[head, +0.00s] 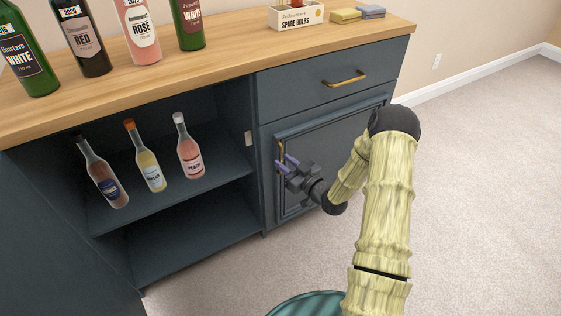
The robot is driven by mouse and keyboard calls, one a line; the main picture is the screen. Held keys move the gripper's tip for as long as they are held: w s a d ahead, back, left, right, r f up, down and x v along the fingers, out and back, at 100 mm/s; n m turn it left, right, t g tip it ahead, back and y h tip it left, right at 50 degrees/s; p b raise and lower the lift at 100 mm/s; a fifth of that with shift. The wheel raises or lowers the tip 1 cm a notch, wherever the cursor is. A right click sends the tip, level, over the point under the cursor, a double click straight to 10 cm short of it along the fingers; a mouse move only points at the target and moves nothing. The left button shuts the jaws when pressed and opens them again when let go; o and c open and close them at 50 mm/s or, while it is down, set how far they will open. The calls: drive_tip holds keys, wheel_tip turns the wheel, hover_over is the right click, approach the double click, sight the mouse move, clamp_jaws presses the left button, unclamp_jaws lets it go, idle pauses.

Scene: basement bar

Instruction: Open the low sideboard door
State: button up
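The low sideboard door (318,147) is a dark blue panel on the right of the sideboard, below a drawer. It looks shut. Its upright brass handle (280,150) is near the door's left edge. My arm hides the door's right side.
The drawer (320,87) above has a brass handle (346,78). Open shelves at left hold small bottles (190,150). The wooden top (235,50) carries larger bottles, a spare bulbs box (295,16) and folded cloths (345,15). Carpet (480,180) at right is clear.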

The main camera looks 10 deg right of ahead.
drive_tip(key=shift+x, duration=1.3)
clamp_jaws()
